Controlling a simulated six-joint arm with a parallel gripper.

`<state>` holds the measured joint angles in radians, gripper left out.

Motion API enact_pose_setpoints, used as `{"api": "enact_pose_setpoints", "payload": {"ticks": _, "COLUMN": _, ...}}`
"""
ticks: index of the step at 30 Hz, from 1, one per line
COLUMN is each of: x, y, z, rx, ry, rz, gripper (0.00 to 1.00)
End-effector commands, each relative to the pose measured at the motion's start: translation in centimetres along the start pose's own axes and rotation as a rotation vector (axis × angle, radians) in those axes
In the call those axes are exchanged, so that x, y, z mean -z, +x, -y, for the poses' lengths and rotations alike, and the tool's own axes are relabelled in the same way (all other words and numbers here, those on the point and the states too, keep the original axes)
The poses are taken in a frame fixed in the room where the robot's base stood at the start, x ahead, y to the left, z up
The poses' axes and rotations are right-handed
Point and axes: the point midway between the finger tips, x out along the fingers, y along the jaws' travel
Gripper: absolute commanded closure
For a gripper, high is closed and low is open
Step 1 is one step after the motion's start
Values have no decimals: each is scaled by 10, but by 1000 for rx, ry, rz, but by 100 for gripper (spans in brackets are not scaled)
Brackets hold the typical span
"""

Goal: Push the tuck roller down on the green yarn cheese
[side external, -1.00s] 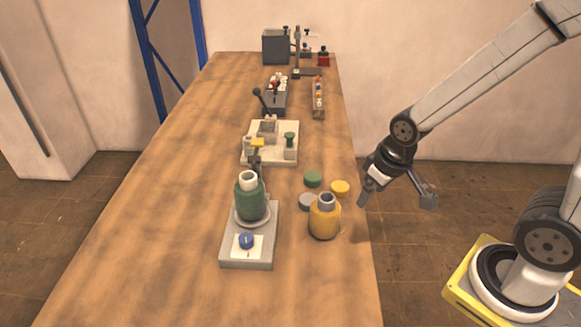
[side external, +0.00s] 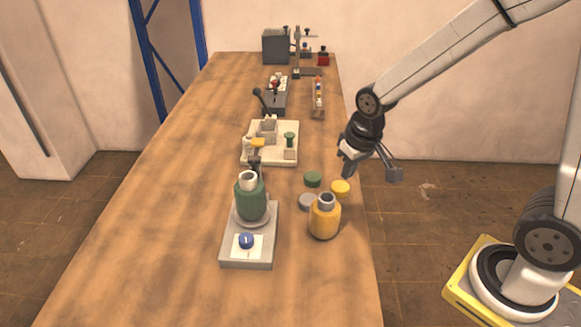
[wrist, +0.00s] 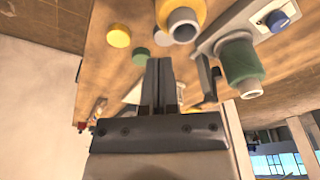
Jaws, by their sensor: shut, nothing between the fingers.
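The green yarn cheese (side external: 250,202) stands upright on a grey base plate (side external: 235,258) near the front of the bench. It also shows at the upper right of the wrist view (wrist: 240,62).
A yellow yarn cheese (side external: 323,218) stands right of the base plate. Green (side external: 312,180), yellow (side external: 341,187) and grey (side external: 307,201) discs lie near it. A blue knob (side external: 246,240) sits on the plate's front. A pale fixture board (side external: 285,130) stands farther back. The bench's left side is clear.

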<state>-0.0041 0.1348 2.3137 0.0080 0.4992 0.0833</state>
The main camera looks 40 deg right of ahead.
Motion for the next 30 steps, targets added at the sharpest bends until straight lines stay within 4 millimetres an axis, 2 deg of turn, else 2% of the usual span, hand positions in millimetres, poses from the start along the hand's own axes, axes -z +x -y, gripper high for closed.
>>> {"api": "enact_pose_setpoints", "payload": {"ticks": 3, "x": 25, "y": -1, "z": 4, "rx": 1, "ry": 32, "rz": 14, "gripper": 100}}
{"api": "enact_pose_setpoints", "payload": {"ticks": 12, "x": 82, "y": -3, "z": 11, "rx": 1, "ry": 113, "rz": 51, "gripper": 100}}
{"api": "enact_pose_setpoints", "payload": {"ticks": 30, "x": 177, "y": -4, "z": 27, "rx": -4, "ry": 269, "rz": 125, "gripper": 100}}
